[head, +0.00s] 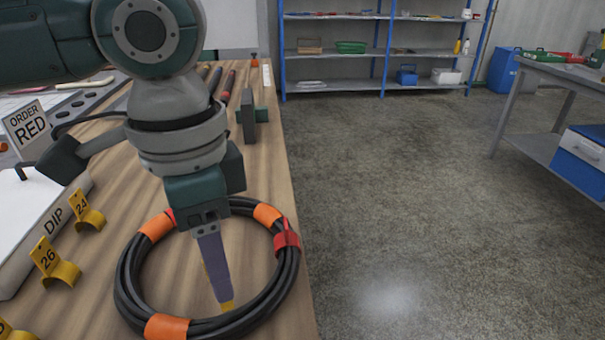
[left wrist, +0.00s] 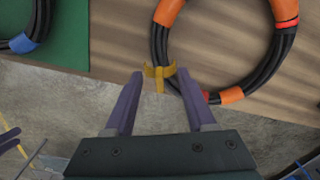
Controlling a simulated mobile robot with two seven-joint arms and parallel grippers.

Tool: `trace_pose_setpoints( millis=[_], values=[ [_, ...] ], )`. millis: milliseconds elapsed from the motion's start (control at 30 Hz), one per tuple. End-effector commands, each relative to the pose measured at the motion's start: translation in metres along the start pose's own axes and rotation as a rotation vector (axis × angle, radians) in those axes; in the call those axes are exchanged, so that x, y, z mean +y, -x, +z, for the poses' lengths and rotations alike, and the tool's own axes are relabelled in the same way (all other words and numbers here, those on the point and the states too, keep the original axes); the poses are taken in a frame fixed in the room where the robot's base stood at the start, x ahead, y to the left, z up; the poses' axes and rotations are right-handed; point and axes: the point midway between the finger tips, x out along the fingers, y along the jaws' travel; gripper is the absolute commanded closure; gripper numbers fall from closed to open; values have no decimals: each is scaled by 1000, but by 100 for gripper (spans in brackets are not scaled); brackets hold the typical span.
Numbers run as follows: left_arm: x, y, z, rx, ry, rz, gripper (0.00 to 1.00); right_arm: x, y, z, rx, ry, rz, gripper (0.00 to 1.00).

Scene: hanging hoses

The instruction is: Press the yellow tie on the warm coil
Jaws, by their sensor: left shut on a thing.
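The warm coil (head: 133,275) is a ring of black hose with orange bands and red marks, lying flat at the table's right edge. It also shows in the left wrist view (left wrist: 262,68). My left gripper (head: 227,303) points down at the coil's near side. It is shut on a small yellow tie (left wrist: 158,73), which shows between the fingertips in the left wrist view. The tie overlaps the hose's edge there; I cannot tell whether it touches or is around the hose. In the head view the fingers hide most of the tie. My right gripper is out of view.
Yellow numbered ties (head: 60,268) stand left of the coil beside a white tray marked DIP (head: 20,240). An ORDER RED card (head: 28,130) stands behind. Another coil with a blue band (left wrist: 22,43) shows in the left wrist view. Open floor (head: 400,200) lies right.

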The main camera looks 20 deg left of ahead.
Motion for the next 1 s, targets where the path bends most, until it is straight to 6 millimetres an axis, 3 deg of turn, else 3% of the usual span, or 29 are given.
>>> trace_pose_setpoints(
  millis=[200, 600, 1000],
  values=[
    [0, 3, 0, -1, -1, 0, 100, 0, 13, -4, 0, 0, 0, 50],
    [1, -27, 0, -1, -1, 1, 100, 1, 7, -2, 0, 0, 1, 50],
    [0, -38, 0, 0, -1, 0, 100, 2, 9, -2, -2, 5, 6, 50]
  ],
)
